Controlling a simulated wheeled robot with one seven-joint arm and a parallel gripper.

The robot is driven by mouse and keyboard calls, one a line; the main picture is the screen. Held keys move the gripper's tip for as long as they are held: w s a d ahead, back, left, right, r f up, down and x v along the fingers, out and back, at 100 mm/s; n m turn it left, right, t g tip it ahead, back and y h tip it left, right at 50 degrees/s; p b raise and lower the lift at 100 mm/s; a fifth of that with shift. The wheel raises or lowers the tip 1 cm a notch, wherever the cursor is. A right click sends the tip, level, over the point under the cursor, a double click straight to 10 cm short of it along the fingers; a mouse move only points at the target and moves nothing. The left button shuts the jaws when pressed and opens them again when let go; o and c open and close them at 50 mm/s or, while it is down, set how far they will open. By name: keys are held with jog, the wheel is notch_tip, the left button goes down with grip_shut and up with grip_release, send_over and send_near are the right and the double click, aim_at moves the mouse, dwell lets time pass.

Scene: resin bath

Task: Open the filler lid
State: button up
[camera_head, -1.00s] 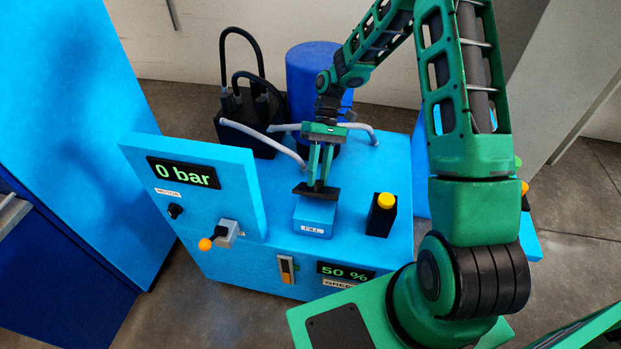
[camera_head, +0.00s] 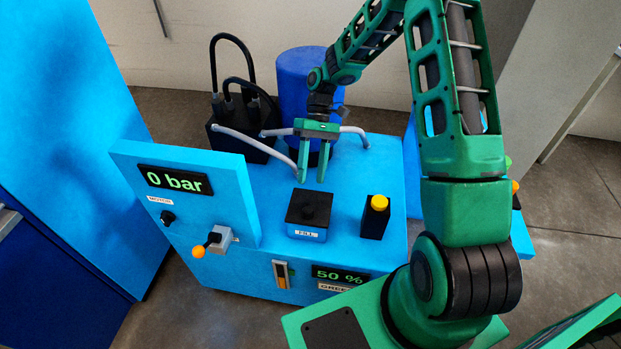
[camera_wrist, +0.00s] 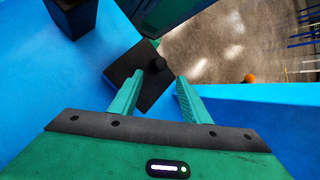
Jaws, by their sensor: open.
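The filler lid (camera_head: 309,207) is a square black plate with a small knob. It lies flat on top of the blue filler box (camera_head: 306,234) labelled FILL, covering its opening. My gripper (camera_head: 312,181) is open and empty, just behind and above the lid, with its fingers pointing down. In the wrist view the lid (camera_wrist: 127,68) shows beyond my open fingers (camera_wrist: 171,74), and its round black knob (camera_wrist: 164,78) appears between the fingertips. I cannot tell from this whether the fingers touch the lid.
A black block with a yellow button (camera_head: 376,215) stands right of the filler box. A raised panel reading 0 bar (camera_head: 174,180) stands at left, with an orange-tipped lever (camera_head: 206,246) below. Grey pipes (camera_head: 250,143), black hoses and a dark blue cylinder (camera_head: 303,80) stand behind.

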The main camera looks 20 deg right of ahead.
jog(key=v, duration=0.8)
jog(key=shift+w+d+r, duration=0.15)
jog(key=shift+w+r, duration=0.05)
jog(key=shift+w, duration=0.05)
jog(key=s+d+r+m+t+h, duration=0.2)
jog(key=s+d+r+m, duration=0.1)
jog(key=s+d+r, duration=0.3)
jog(key=s+d+r+m+t+h, duration=0.15)
jog(key=s+d+r, duration=0.25)
jog(key=s+r, duration=0.4)
jog(key=s+d+m+t, duration=0.1)
jog(key=s+d+m, duration=0.1)
jog(key=s, duration=0.7)
jog(key=s+d+m+t, duration=0.2)
jog(key=s, duration=0.7)
jog(key=shift+s+d, duration=0.15)
jog(key=shift+s, duration=0.15)
jog(key=shift+m, duration=0.25)
